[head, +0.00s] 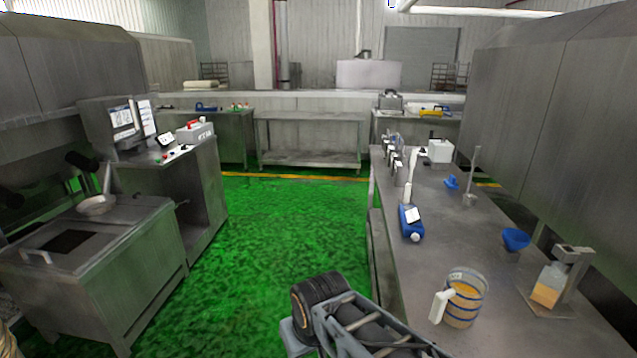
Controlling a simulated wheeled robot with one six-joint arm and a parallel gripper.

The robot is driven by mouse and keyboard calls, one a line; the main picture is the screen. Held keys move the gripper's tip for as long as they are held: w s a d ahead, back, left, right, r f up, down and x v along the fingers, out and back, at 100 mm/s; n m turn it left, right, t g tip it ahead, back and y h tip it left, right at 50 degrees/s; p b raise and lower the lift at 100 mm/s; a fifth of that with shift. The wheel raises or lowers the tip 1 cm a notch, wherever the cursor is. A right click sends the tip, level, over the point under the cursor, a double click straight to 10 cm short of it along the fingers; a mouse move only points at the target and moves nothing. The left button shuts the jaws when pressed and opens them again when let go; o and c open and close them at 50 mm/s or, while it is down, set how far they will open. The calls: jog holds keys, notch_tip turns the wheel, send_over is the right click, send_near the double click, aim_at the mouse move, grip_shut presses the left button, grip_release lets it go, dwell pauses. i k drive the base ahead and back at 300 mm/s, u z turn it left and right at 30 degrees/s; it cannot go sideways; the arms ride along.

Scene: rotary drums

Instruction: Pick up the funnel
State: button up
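Two small blue things stand on the long steel bench (432,258) at the right. The nearer is a blue cup-shaped piece (516,240), wide at the top and narrower below, near the bench's right edge. The farther is a smaller blue piece (452,182) with a funnel-like outline. Either could be the funnel; I cannot tell which from this view. Part of my arm shows at the bottom middle, left of the bench's near end. My gripper is not in view, so its opening and any contact are hidden.
A jug of orange liquid (464,302) stands near the bench front. Green floor (270,235) is clear between the bench and left-hand machines.

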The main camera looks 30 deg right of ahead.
aim_at(512, 247)
jog(key=i, duration=2.85)
jog(key=z, duration=4.1)
jog(key=i, duration=1)
